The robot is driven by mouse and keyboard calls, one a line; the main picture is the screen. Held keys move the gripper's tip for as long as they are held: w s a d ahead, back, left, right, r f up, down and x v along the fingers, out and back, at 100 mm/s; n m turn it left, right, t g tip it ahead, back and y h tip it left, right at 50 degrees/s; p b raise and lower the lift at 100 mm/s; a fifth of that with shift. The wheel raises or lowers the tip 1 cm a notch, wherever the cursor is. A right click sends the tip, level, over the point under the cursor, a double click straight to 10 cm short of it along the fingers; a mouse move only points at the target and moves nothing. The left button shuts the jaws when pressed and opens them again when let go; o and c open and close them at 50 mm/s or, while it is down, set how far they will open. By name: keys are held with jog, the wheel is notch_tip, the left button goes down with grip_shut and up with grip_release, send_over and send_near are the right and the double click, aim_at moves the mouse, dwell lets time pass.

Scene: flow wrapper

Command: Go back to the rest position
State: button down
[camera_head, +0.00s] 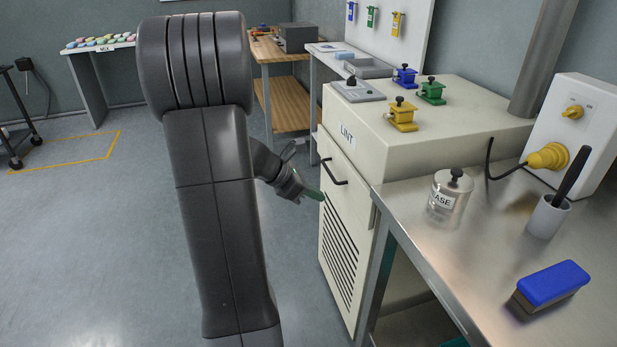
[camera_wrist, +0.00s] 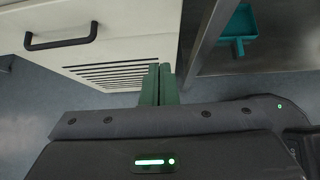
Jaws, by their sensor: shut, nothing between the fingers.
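My gripper (camera_head: 314,195) is in front of the cream cabinet marked LINT, close to its door in the head view. In the wrist view its two green fingers (camera_wrist: 158,85) are together with nothing between them. The handle also shows at the upper left of the wrist view (camera_wrist: 61,36), apart from the fingers. Whether the fingertips touch the cabinet cannot be told.
A steel table (camera_head: 440,255) stands at the right with a metal can (camera_head: 449,203), a brush in a cup (camera_head: 548,218) and a blue brush (camera_head: 552,284). Blue, green and yellow clamps (camera_head: 402,115) sit on the cabinet. A teal dustpan (camera_wrist: 238,25) lies below the table.

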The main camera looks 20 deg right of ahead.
dwell(0.3)
jog(key=b, duration=0.3)
send_near(363, 210)
notch_tip(363, 210, down, 4)
jog(key=d, duration=0.3)
jog(key=shift+f, duration=0.15)
jog(key=shift+d, duration=0.55)
